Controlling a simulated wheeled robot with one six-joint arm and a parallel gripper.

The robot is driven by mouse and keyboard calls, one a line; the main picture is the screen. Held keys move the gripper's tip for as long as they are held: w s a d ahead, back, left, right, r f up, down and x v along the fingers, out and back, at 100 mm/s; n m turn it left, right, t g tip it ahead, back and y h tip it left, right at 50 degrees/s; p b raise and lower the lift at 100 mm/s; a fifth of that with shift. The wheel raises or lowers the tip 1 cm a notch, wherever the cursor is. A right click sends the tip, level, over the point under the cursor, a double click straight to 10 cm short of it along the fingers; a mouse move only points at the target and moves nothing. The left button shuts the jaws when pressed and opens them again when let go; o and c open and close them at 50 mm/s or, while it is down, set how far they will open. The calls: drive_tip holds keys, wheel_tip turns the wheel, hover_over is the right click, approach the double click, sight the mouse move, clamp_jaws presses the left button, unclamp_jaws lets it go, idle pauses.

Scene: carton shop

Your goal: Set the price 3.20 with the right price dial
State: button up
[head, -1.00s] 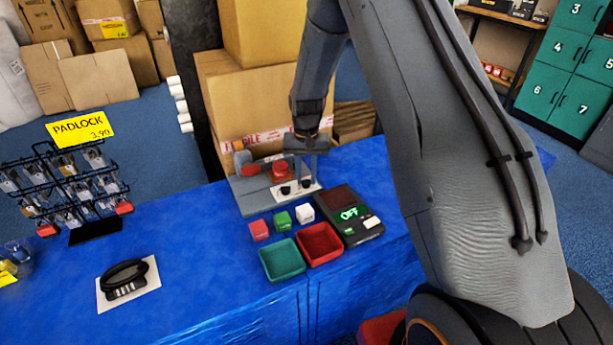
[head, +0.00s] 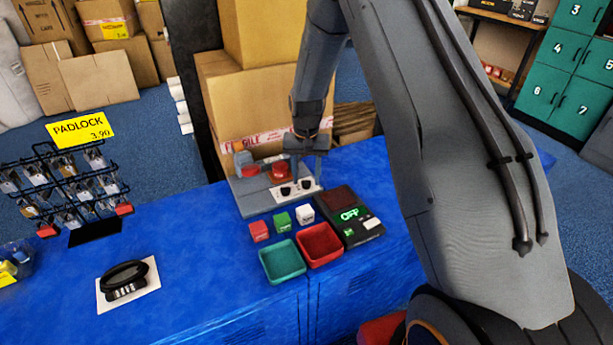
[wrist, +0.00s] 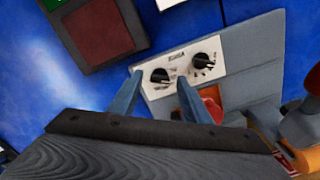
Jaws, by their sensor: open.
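A white panel (head: 281,194) with two black dials sits on the front of a grey machine on the blue counter. The right price dial (head: 306,184) also shows at the left of the panel in the wrist view (wrist: 160,76), where the picture is turned about. The left dial (head: 285,190) shows to its right there (wrist: 202,62). My gripper (head: 308,177) is open and empty over the panel. In the wrist view its fingertips (wrist: 159,79) appear on either side of the right dial. I cannot tell whether they touch it. The dial settings are too small to read.
A black device with a green OFF display (head: 350,213) stands to the right. Small red, green and white blocks (head: 282,220), a teal tray (head: 282,279) and a red tray (head: 319,261) lie in front. A padlock rack (head: 62,190) stands left. Bare counter (head: 190,235) lies between.

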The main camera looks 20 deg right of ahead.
sight(307, 186)
wheel_tip(307, 186, up, 7)
drive_tip(key=shift+r+b, duration=0.1)
drive_tip(key=shift+b, duration=0.7)
drive_tip(key=shift+r, duration=0.25)
drive_tip(key=s+r+n, duration=0.2)
drive_tip(key=s+r, duration=0.1)
drive_tip(key=s, duration=1.1)
drive_tip(key=s+r+n, duration=0.1)
drive_tip(key=s+r, duration=0.2)
drive_tip(key=s, duration=1.2)
drive_tip(key=shift+d+r+n+t, duration=0.2)
drive_tip(key=shift+d+n+t, duration=0.1)
drive_tip(key=shift+n, duration=0.1)
